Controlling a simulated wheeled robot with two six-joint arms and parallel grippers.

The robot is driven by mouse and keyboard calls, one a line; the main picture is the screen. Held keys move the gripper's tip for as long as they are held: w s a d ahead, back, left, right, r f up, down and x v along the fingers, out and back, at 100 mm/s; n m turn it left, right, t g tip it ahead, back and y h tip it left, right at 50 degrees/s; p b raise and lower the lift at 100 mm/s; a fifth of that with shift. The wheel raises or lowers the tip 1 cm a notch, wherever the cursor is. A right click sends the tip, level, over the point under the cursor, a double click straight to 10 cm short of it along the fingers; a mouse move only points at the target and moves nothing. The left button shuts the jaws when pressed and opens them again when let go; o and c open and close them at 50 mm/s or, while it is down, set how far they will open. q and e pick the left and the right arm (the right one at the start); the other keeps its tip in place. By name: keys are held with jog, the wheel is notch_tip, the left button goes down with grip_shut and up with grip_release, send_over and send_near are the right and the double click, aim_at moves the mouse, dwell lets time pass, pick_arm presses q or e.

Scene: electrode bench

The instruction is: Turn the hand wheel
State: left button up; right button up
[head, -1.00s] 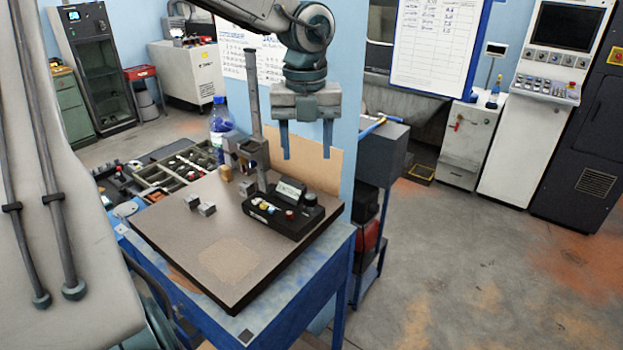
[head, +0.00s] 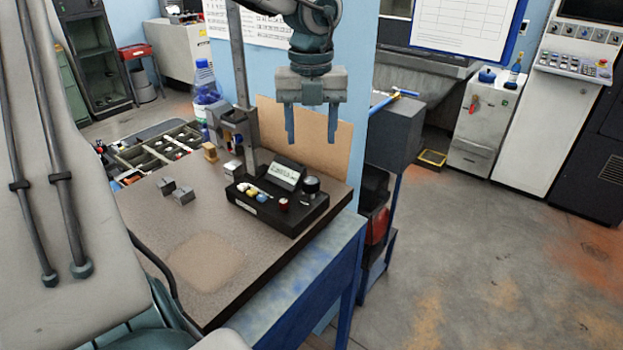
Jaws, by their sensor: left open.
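No part is plainly a hand wheel. The likeliest round control is a dark knob (head: 311,186) at the right end of a black control box (head: 290,215). The box also has a small tilted display (head: 286,175) and yellow, white, blue and red buttons. It sits on the brown bench top (head: 225,235). My left gripper (head: 313,140) hangs from above, fingers down, open and empty. Its fingertips show above the knob in the picture, apart from it; the exact depth gap is hard to judge. My right gripper is not in view.
An upright column stand (head: 241,80) rises behind the box. Small metal blocks (head: 175,191) lie left of it. A bottle (head: 206,92) and a compartment tray (head: 160,150) stand at the back left. A brown board (head: 345,150) stands behind the gripper. The front of the bench top is clear.

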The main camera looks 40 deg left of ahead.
aim_at(311, 181)
pick_arm(q)
jog(key=shift+f+b, duration=0.5)
jog(key=shift+f, duration=0.4)
jog(key=shift+s+d+f, duration=0.15)
jog(key=shift+s+f, duration=0.05)
jog(key=shift+f, duration=0.1)
notch_tip(311, 181, down, 7)
jog(key=shift+w+r+p, duration=0.1)
jog(key=shift+r+p, duration=0.05)
jog(key=shift+p, duration=0.6)
jog(key=shift+f, duration=0.25)
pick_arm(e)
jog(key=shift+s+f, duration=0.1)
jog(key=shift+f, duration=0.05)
pick_arm(q)
jog(key=shift+d, duration=0.1)
